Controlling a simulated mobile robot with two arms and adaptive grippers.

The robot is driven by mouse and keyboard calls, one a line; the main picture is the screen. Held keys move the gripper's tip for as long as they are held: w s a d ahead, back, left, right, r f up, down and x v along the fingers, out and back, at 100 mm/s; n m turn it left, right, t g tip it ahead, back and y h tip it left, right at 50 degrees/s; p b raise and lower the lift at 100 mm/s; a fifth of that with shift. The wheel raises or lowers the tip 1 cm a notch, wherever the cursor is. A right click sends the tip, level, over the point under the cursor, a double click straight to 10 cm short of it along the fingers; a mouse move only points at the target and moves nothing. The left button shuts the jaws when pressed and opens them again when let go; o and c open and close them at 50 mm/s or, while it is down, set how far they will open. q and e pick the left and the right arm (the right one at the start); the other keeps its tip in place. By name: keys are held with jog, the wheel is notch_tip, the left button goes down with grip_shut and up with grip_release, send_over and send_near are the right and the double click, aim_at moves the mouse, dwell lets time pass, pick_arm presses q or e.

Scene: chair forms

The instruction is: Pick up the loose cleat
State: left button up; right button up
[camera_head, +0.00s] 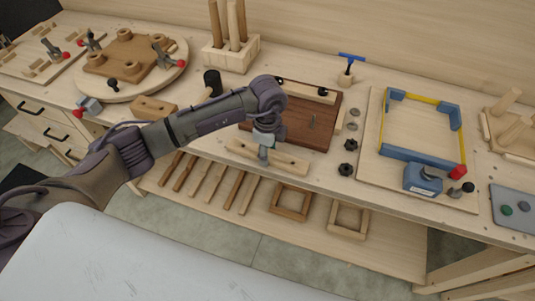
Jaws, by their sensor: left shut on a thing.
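The loose cleat (288,162) is a pale wooden bar with a dark hole near its right end, at the front edge of the bench. My left gripper (264,155) points down over its middle and is shut on it. The fingers hide the bar's middle, and I cannot tell whether the bar touches the bench. Just behind is a dark brown board (305,128) with a similar pale strip (300,89) along its far edge. My right gripper is not in view.
Black knobs (347,169) lie right of the board. A blue and yellow frame clamp (408,155) sits on a pale panel further right. A mallet (212,82) and a dowel block (231,53) stand behind my arm. Wooden strips and frames (291,202) lie on the lower shelf.

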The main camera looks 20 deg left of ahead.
aim_at(270, 155)
pick_arm(q)
jog(key=shift+r, duration=0.1)
jog(key=shift+r, duration=0.25)
jog(key=r+b, duration=0.2)
jog(key=r, duration=0.1)
jog(key=shift+s+d+r, duration=0.15)
jog(key=shift+d+r, duration=0.15)
jog(key=shift+d, duration=0.1)
jog(key=s+d+r+b, duration=0.2)
jog(key=s+d+r, duration=0.4)
jog(key=d, duration=0.3)
jog(key=shift+r, duration=0.35)
jog(key=shift+w, duration=0.1)
